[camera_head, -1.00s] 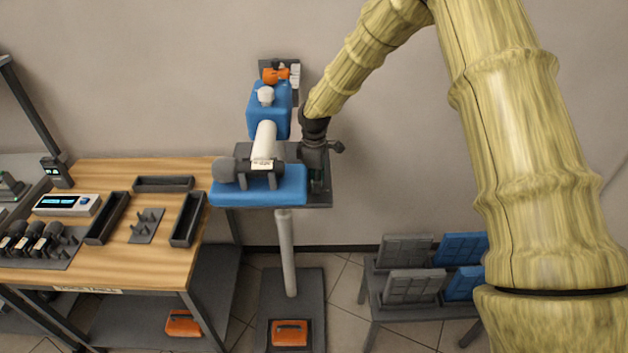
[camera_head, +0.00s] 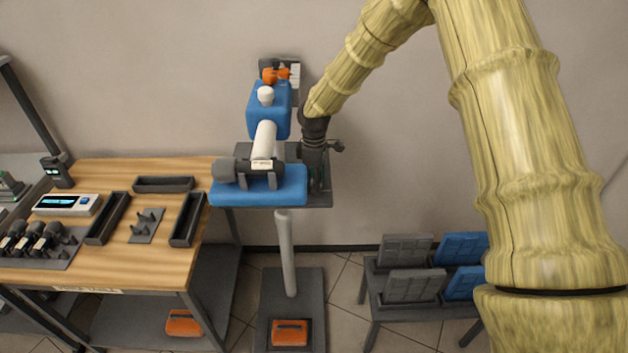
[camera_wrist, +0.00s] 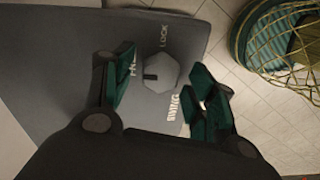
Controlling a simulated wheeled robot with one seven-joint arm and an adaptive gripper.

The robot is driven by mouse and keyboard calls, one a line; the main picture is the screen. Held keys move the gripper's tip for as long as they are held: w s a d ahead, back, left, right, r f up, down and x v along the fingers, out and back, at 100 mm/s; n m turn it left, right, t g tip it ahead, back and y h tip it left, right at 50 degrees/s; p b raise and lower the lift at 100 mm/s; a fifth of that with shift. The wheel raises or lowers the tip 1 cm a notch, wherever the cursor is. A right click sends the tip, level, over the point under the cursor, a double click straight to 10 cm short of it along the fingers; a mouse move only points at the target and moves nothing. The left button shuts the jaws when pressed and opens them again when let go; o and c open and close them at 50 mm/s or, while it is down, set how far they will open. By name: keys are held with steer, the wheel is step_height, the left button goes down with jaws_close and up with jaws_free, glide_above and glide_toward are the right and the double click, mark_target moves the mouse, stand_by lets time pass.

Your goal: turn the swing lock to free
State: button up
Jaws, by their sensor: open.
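The swing lock is a grey faceted knob (camera_wrist: 160,73) on a dark grey panel (camera_wrist: 60,60) in the wrist view. The panel carries the words LOCK, SWING and FREE; the last is partly hidden by a finger. A small short bar juts from the knob toward the FREE side. My gripper (camera_wrist: 164,84) is open, with one finger left of the knob and one right, apart from it as far as I can see. In the head view my gripper (camera_head: 315,180) is over the right end of the stand's platform (camera_head: 321,203) and hides the knob.
A blue and white machine (camera_head: 264,140) stands close left of my gripper. A wooden workbench (camera_head: 150,255) with trays is farther left. A low rack (camera_head: 410,313) with grey and blue panels stands at lower right.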

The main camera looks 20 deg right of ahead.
step_height(320, 180, up, 12)
stand_by(0.6)
steer(key=shift+f, duration=0.1)
